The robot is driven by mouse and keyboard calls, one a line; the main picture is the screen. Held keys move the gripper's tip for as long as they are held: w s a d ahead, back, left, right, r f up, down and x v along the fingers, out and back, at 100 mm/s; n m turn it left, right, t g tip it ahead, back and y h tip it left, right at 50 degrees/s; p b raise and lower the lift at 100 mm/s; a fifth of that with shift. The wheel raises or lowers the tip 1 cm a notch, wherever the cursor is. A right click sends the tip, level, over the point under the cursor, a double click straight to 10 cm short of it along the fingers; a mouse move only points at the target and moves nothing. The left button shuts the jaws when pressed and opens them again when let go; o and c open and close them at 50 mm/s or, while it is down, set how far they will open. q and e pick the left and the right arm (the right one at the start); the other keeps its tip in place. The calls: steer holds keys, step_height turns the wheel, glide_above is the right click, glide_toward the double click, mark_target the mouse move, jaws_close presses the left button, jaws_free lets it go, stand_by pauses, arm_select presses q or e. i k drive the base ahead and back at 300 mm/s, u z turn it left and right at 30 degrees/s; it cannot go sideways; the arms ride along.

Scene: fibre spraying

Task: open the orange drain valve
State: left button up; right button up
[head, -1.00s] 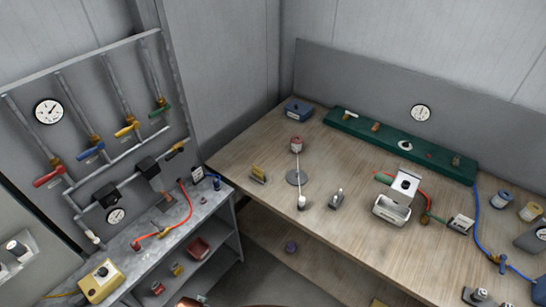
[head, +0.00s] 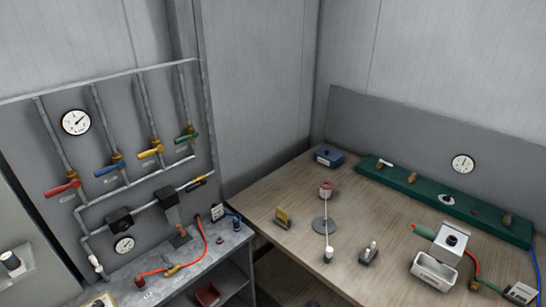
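A pipe rack on the grey wall panel carries valves with red (head: 62,187), blue (head: 110,168), yellow (head: 151,152) and green (head: 187,137) lever handles. A small orange-yellow handle (head: 197,182) sits at the right end of the lower pipe, which slopes up to the right. It is the closest match to the orange drain valve, but it is too small to tell whether it is open or closed. Neither of my grippers is in view.
A grey metal bench (head: 118,273) stands below the rack, with a red hose (head: 200,246) on it. A wooden table (head: 290,245) on the right holds a green board (head: 470,212) and a metal tray (head: 433,272). The wall in front of the handles looks clear.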

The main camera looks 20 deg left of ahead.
mark_target(183, 233)
steer(key=u, duration=0.45)
steer(key=k, duration=0.55)
steer(key=u, duration=0.8)
steer(key=i, duration=0.95)
steer(key=z, duration=0.65)
